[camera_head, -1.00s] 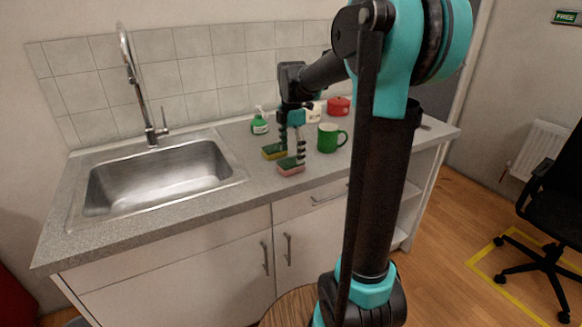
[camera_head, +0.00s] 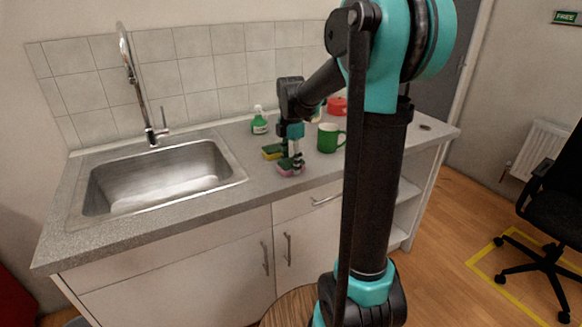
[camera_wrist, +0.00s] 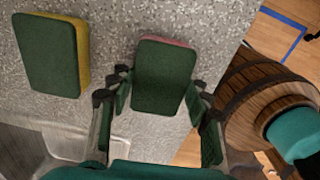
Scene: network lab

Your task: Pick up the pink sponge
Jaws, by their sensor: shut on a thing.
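The pink sponge (camera_head: 285,171) is on the worktop near its front edge, right of the sink. In the wrist view the pink sponge (camera_wrist: 163,78) shows a dark green scouring side facing me, with a thin pink rim at its top edge. My gripper (camera_head: 291,163) is down at the sponge, pointing downward. In the wrist view my gripper (camera_wrist: 161,84) has one finger on each side of the sponge, shut on it. I cannot tell any gap between the sponge and the worktop.
A green and yellow sponge (camera_head: 271,152) lies close behind-left; it also shows in the wrist view (camera_wrist: 48,55). A green mug (camera_head: 328,138) stands to the right, a green spray bottle (camera_head: 259,122) and red pot (camera_head: 338,105) behind. The sink (camera_head: 155,178) is left.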

